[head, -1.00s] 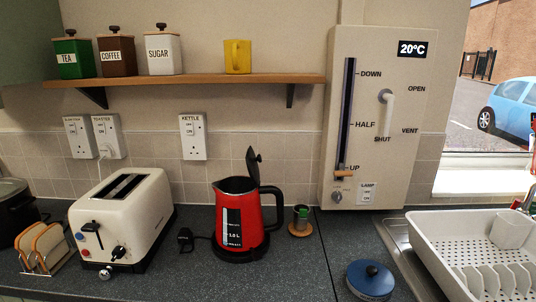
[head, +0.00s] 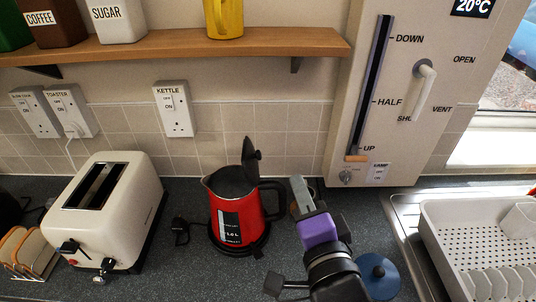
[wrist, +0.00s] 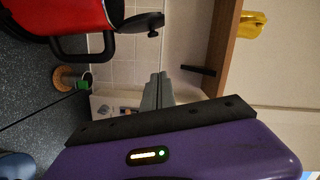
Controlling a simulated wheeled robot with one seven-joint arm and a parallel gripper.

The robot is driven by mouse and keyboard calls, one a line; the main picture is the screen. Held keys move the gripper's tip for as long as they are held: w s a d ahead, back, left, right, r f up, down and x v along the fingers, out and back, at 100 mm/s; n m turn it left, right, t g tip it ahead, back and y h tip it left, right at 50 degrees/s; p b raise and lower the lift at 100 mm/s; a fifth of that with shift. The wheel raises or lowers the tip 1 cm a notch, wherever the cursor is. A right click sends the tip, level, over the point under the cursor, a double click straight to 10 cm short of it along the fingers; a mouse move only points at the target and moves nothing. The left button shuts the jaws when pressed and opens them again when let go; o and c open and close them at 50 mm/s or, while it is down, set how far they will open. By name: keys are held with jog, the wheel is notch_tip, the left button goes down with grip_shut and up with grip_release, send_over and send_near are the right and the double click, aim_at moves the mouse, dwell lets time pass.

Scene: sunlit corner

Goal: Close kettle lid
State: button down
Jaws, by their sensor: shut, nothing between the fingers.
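The red kettle (head: 236,214) stands on its black base on the dark worktop. Its black lid (head: 251,160) is open, standing up steeply at the handle side. The black handle (head: 280,200) is on the right. In the wrist view the kettle (wrist: 65,14) is at upper left, partly cut off, with the raised lid (wrist: 138,23) beside it. My gripper (head: 300,190) is shut and empty, right of the kettle near the handle and apart from the lid in the picture. Its fingers (wrist: 157,88) also show in the wrist view, clear of the lid.
A toaster (head: 107,205) stands left of the kettle. A small cup on a cork coaster (wrist: 66,78) is close to the kettle. A blue-lidded pot (head: 377,272) is partly behind my arm. A dish rack (head: 440,235) is at right. The shelf (head: 190,47) hangs above.

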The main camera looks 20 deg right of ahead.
aim_at(256, 163)
jog(key=w+a+f+b, duration=0.1)
jog(key=w+b, duration=0.4)
jog(key=w, duration=0.6)
jog(key=shift+a+f+b, duration=0.2)
jog(key=shift+f+b, duration=0.15)
jog(key=shift+f, duration=0.05)
jog(key=shift+w, duration=0.1)
